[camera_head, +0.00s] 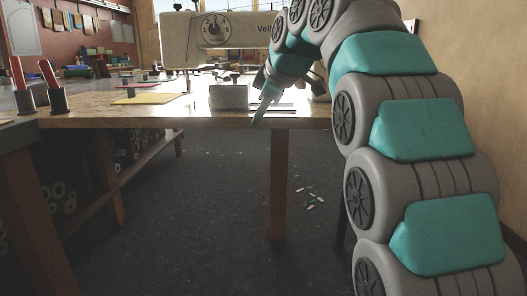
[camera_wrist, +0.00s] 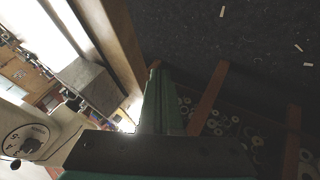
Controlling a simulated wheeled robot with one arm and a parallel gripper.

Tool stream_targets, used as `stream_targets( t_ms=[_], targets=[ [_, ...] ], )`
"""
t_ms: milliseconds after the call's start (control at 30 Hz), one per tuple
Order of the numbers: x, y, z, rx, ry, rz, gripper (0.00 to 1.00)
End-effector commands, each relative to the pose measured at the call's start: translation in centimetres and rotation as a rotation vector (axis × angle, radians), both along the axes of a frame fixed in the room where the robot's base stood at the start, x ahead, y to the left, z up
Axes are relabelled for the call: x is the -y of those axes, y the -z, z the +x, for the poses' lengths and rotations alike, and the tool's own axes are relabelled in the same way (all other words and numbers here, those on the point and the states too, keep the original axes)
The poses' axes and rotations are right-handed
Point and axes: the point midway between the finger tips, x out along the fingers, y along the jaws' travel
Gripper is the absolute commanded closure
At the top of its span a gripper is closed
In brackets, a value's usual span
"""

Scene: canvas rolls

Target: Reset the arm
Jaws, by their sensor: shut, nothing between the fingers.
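My gripper (camera_head: 257,117) points downward at the front edge of the wooden worktable (camera_head: 200,121), its fingers together and empty. My arm curves up along the right of the head view and bends over to the table. In the wrist view the closed fingers of my gripper (camera_wrist: 156,75) show as a dark green bar, with the table edge and floor beyond. Canvas rolls (camera_head: 60,190) lie on a shelf under the table. Their round ends also show in the wrist view (camera_wrist: 214,126).
A grey block (camera_head: 228,97) sits just left of my gripper. Red-handled tools (camera_head: 47,74) stand in dark cups on the left. White scraps (camera_head: 311,197) lie on the otherwise open dark floor.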

Motion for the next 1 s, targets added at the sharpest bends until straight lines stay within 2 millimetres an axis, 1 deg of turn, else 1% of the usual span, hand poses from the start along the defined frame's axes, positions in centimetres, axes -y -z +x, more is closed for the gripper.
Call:
stream_targets(
  t_ms=[33,100,267,367,400,467,567,667,700,767,800,867,900,967,1000],
  targets=[
    [0.9,0.7,-1.0,-0.044,0.048,0.014,1.00],
    [2.0,2.2,-2.2,-0.108,0.123,0.035,1.00],
    [4.5,5.9,-5.5,-0.249,0.295,0.075,1.00],
    [6.0,8.3,-8.2,-0.331,0.402,0.094,1.00],
    [6.6,9.5,-9.3,-0.366,0.446,0.098,1.00],
    [7.5,10.8,-11.0,-0.410,0.510,0.108,1.00],
    [8.9,13.5,-14.1,-0.487,0.619,0.114,1.00],
    [10.1,16.0,-17.6,-0.558,0.726,0.118,1.00],
    [10.6,17.1,-19.1,-0.588,0.769,0.116,1.00],
    [11.3,18.5,-21.3,-0.624,0.832,0.116,1.00],
    [11.8,19.7,-22.8,-0.652,0.876,0.112,1.00],
    [12.4,21.2,-25.1,-0.688,0.938,0.108,1.00],
    [12.8,22.1,-26.7,-0.709,0.980,0.103,1.00],
    [13.4,23.7,-29.3,-0.748,1.043,0.092,1.00],
    [13.8,24.6,-30.9,-0.768,1.083,0.086,1.00]
  ],
)
